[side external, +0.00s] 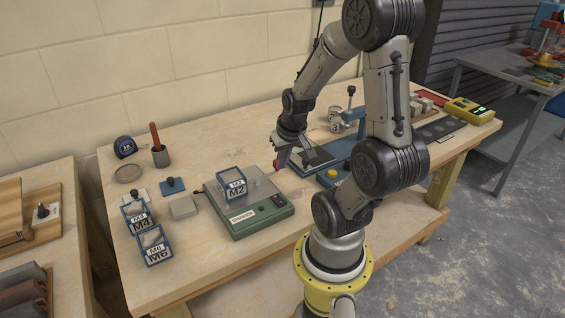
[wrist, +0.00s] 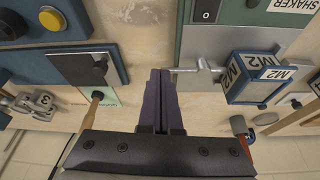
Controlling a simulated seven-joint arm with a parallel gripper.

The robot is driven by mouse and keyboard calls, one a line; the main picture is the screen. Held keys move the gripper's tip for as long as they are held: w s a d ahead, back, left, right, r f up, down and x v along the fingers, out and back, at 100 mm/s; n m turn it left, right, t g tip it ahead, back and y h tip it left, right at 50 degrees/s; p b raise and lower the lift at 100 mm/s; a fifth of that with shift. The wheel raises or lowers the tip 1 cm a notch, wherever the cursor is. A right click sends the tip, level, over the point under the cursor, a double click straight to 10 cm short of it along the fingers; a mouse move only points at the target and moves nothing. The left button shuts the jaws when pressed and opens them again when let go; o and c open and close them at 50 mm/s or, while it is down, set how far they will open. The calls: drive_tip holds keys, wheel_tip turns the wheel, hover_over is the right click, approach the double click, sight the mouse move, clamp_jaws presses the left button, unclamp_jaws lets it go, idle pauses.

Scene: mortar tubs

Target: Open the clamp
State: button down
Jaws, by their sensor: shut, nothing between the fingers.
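The clamp (wrist: 203,68) looks like a thin bare-metal rod with a small bracket on the shaker's plate, beside the tub. In the wrist view its rod points left to the tips of my gripper (wrist: 160,72). The purple fingers are shut with nothing between them. I cannot tell whether fingertip and rod touch. In the side view my gripper (side external: 279,165) is low at the shaker's right back corner, by a small red piece I cannot identify surely. The green shaker (side external: 250,219) carries the blue-framed tub M2 (side external: 233,184), also in the wrist view (wrist: 252,80).
Tubs M4 (side external: 138,215) and M6 (side external: 155,245) stand left of the shaker. A grey cup with a red-handled tool (side external: 155,138) is behind. A blue device with a yellow button (side external: 332,173) and a dark plate (side external: 317,157) lie right of my gripper.

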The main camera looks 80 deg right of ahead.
drive_tip(key=shift+w+d, duration=0.1)
drive_tip(key=shift+d, duration=0.2)
drive_tip(key=shift+w+d, duration=1.15)
drive_tip(key=shift+d, duration=0.15)
drive_tip(key=shift+w+d, duration=0.25)
drive_tip(key=shift+w, duration=0.4)
drive_tip(key=shift+w+d, duration=0.2)
drive_tip(key=shift+w, duration=0.4)
drive_tip(key=shift+w+d, duration=0.25)
drive_tip(key=shift+w, duration=0.5)
drive_tip(key=v, duration=1.3)
drive_tip(key=shift+r, duration=0.4)
